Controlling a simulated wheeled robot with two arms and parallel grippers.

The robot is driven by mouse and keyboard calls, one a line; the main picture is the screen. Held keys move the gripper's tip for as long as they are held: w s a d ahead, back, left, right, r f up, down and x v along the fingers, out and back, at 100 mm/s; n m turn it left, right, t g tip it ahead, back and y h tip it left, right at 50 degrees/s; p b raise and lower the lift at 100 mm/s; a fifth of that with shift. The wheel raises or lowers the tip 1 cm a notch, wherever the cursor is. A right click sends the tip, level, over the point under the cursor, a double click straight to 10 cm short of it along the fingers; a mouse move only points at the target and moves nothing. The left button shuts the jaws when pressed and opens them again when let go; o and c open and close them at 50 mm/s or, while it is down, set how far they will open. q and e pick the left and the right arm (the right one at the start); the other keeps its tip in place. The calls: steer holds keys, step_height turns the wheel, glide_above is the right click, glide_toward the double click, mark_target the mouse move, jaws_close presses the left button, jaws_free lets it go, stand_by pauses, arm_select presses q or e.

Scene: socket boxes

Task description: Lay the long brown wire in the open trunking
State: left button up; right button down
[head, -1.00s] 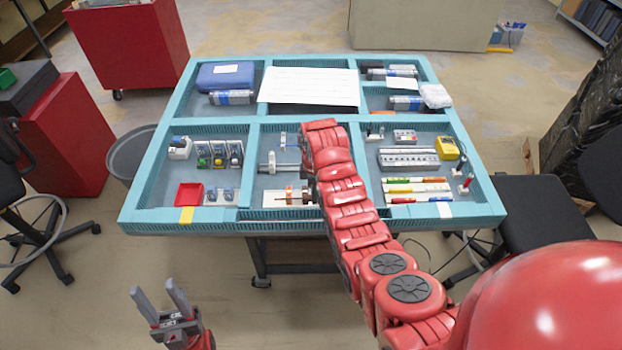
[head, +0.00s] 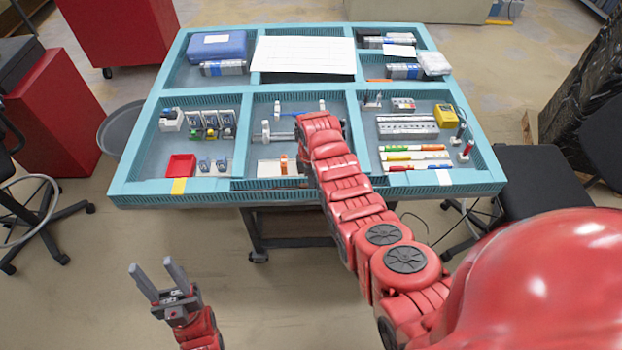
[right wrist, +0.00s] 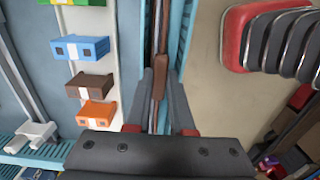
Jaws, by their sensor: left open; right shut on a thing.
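The brown wire (right wrist: 160,60) runs up the middle of the right wrist view, between the slotted teal walls of the trunking (right wrist: 180,45). My right gripper (right wrist: 160,88) is shut on the brown wire, with a finger on each side of it. Whether the wire rests on the trunking floor cannot be told. In the head view my right arm covers that gripper and most of the wire, near the front trunking (head: 265,184). My left gripper (head: 155,268) is open and empty, low and in front of the table.
Left of the trunking in the right wrist view are blue (right wrist: 80,47), brown (right wrist: 95,87) and orange (right wrist: 97,113) terminal blocks on a white strip. A white sheet (head: 303,55) covers the back middle.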

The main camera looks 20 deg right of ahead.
steer(key=shift+s+f+b, duration=0.1)
steer(key=shift+f+b, duration=0.3)
steer(key=shift+f, duration=0.4)
stand_by(0.4)
steer(key=c, duration=0.7)
jaws_free()
steer(key=shift+r, duration=0.1)
